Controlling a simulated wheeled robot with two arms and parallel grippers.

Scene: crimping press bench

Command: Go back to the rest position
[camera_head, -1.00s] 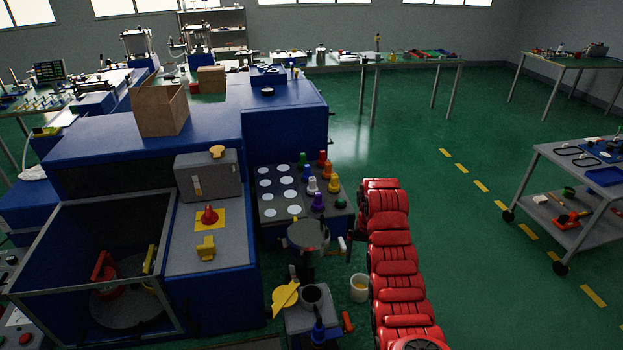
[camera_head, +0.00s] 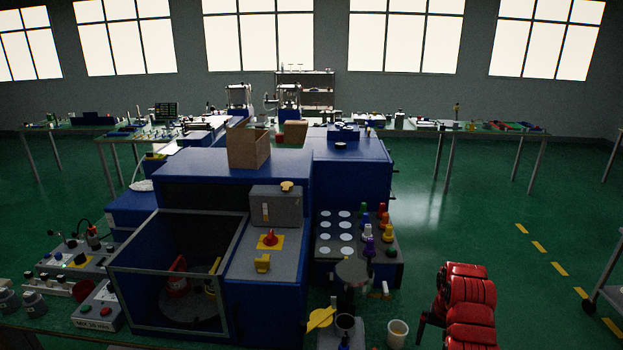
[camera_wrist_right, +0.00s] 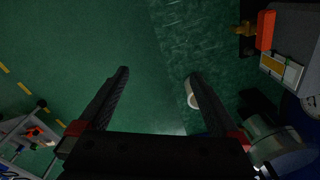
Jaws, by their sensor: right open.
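My right arm (camera_head: 468,305) is the red segmented one at the lower right of the head view. My right gripper shows in the right wrist view (camera_wrist_right: 158,78), its two dark fingers spread wide with nothing held between them. A white cup (camera_head: 397,334) stands near the bench's front edge, left of my right arm. It also shows in the right wrist view (camera_wrist_right: 191,95), close beside the right-hand finger; I cannot tell if they touch. My left gripper is in neither view.
A blue machine with an open-fronted chamber (camera_head: 185,275) fills the middle. Beside it is a panel of white discs and coloured knobs (camera_head: 355,235). A cardboard box (camera_head: 248,148) sits on top. Green floor (camera_head: 470,200) is clear on the right; a cart (camera_wrist_right: 30,140) stands there.

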